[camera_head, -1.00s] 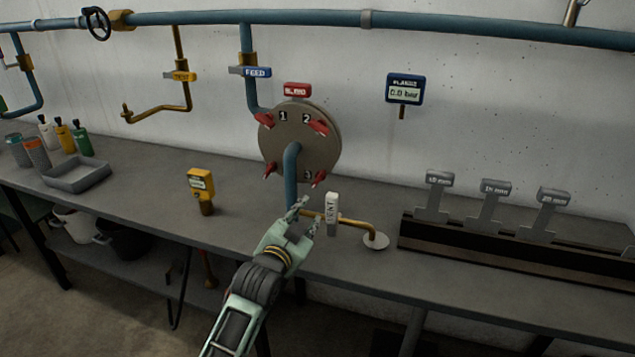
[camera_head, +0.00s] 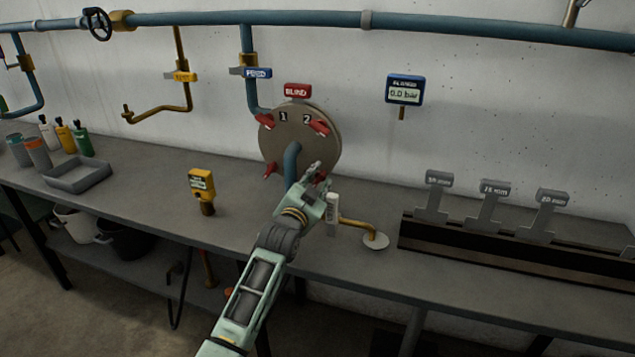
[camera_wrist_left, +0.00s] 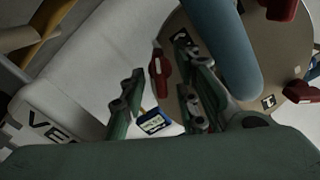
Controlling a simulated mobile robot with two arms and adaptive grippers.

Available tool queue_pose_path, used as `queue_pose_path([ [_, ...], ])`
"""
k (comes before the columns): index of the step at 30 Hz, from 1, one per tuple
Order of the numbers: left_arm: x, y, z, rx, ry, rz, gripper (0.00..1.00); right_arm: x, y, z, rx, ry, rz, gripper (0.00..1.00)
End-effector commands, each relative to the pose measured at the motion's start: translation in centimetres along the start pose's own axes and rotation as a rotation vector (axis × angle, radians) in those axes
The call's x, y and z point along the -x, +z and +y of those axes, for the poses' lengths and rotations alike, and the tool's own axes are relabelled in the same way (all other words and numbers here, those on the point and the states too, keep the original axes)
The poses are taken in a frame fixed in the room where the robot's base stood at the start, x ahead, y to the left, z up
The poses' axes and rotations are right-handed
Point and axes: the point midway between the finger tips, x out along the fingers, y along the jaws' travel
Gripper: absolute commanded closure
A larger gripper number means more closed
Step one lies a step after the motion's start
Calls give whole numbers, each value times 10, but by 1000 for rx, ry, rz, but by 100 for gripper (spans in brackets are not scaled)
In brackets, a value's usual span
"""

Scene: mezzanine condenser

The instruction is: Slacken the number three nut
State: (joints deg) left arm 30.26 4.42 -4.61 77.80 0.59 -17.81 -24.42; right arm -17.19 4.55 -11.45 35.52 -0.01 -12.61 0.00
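A round grey-brown flange (camera_head: 276,146) faces me, with red winged nuts around its rim. Nut one (camera_head: 264,121) and nut two (camera_head: 320,128) are at its top, and another red nut (camera_head: 270,170) is at its lower left. The lower right, where nut three sits, is hidden behind my left gripper (camera_head: 319,174) in the head view. In the left wrist view a red nut (camera_wrist_left: 160,75), apparently number three, shows between the two spread fingers of the gripper (camera_wrist_left: 160,62). I cannot tell whether they touch it. My right gripper is out of view.
A blue pipe (camera_head: 291,162) bends out of the flange, close beside the gripper. A white vent handle (camera_head: 332,213) stands just right of it. The gauge (camera_head: 405,90) reads 0.0 bar. A wrench rack (camera_head: 480,245) is at right, a grey tray (camera_head: 78,176) at left.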

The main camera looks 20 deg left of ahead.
Motion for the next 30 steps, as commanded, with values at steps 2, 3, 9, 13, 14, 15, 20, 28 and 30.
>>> queue_pose_path([
  [2,0,0,0,0,0,1,71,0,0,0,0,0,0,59],
  [3,0,0,0,0,0,1,71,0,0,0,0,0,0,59],
  [9,0,0,0,0,0,1,81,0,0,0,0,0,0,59],
  [13,0,0,0,0,0,1,92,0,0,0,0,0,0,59],
  [14,0,0,0,0,0,1,95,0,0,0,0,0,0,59],
  [15,0,0,0,0,0,1,98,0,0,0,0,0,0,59],
  [20,0,0,0,0,0,0,100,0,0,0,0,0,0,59],
  [28,0,-1,0,17,0,0,100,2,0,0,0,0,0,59],
  [30,0,-1,0,37,0,0,100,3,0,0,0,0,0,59],
])
